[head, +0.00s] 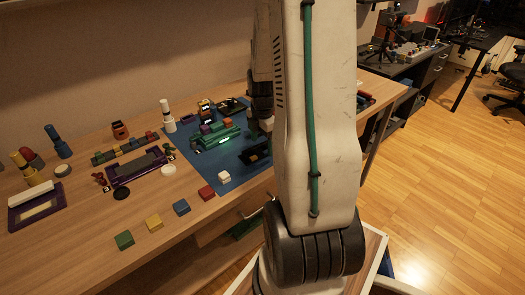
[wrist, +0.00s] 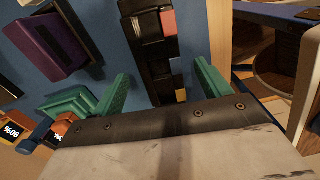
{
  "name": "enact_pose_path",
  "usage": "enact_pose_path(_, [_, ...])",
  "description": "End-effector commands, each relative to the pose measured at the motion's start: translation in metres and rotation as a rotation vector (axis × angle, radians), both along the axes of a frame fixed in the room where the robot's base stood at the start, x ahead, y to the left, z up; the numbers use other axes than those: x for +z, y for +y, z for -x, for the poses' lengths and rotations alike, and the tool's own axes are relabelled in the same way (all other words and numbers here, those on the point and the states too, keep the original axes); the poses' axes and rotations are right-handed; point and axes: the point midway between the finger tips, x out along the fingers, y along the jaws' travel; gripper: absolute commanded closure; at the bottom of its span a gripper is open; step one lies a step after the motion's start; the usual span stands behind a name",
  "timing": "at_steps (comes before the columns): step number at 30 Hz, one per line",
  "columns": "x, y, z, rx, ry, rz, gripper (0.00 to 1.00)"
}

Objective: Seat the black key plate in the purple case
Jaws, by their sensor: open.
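A dark piece that may be the same one shows in the head view (head: 257,154), beside my arm. My gripper (wrist: 163,88) is open, its green fingers to either side of the black piece; I cannot tell how high it is above it. A purple case (head: 112,184) with a grey inside lies on the table left of the mat.
A purple block (wrist: 38,47) with a dark slot and green pieces (wrist: 78,106) stand close left of my gripper. The mat (head: 200,172) also bears green blocks (head: 217,137). Coloured cubes (head: 153,221) line the table's front. Another purple frame (head: 60,207) lies far left.

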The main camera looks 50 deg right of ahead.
Motion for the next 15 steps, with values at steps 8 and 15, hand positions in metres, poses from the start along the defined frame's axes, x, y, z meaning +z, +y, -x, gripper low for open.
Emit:
enact_pose_path(8, [-0.0174, 0.0001, 0.0001, -0.001, 0.000, 0.000, 0.24])
enact_pose_path(15, [-0.0168, 0.0001, 0.0000, -0.001, -0.001, 0.000, 0.57])
